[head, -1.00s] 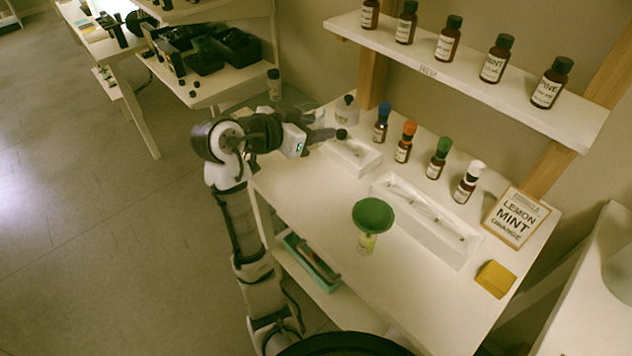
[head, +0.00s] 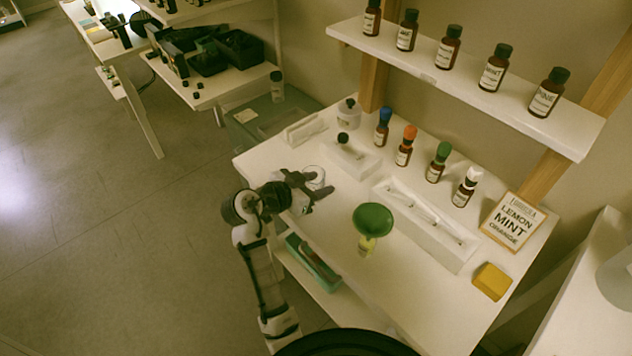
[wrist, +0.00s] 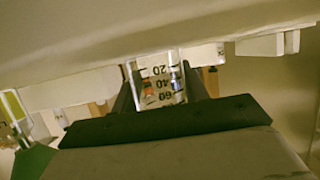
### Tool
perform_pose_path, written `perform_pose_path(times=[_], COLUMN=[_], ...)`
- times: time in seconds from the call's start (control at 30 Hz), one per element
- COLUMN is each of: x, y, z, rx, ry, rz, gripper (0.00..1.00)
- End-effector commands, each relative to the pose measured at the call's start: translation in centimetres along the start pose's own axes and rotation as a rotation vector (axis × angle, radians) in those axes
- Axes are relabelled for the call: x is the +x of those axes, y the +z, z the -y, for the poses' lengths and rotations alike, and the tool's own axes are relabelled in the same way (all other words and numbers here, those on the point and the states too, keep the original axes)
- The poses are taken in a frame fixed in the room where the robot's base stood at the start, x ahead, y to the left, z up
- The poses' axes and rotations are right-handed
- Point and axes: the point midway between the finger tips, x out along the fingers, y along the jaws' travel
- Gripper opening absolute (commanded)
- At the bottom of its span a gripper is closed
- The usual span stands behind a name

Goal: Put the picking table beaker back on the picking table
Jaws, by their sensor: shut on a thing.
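The beaker (head: 315,176) is clear glass with printed marks. It is between the fingers of my gripper (head: 318,186), over the left part of the white picking table (head: 330,215). In the wrist view the beaker (wrist: 160,84) shows its 20, 40 and 60 marks upside down, with a dark finger on each side. My gripper (wrist: 160,90) is shut on it. I cannot tell whether the beaker's base touches the table top.
A green funnel (head: 373,219) on a small bottle stands right of my gripper. Behind are a white tray (head: 425,222), a holder with a dark cap (head: 343,140), and several capped bottles. A yellow sponge (head: 491,281) lies at the right. The table front is clear.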

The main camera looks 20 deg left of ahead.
Motion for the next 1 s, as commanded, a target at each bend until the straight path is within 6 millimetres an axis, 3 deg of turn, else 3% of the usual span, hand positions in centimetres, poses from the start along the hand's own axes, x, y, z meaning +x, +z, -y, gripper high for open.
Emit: perform_pose_path(times=[0.3, 0.33, 0.5, 0.87, 1.0], x=[0.2, 0.2, 0.1, -0.1, -2.0], y=[0.4, 0.4, 0.3, -0.3, 0.1], z=[0.0, 0.0, 0.0, 0.0, 0.1], rx=[0.0, 0.0, 0.0, -0.001, -0.001], ry=[0.001, 0.001, 0.001, 0.0, -0.004], rz=[0.0, 0.0, 0.0, 0.0, -0.002], gripper=[0.21, 0.45, 0.66, 0.66, 0.66])
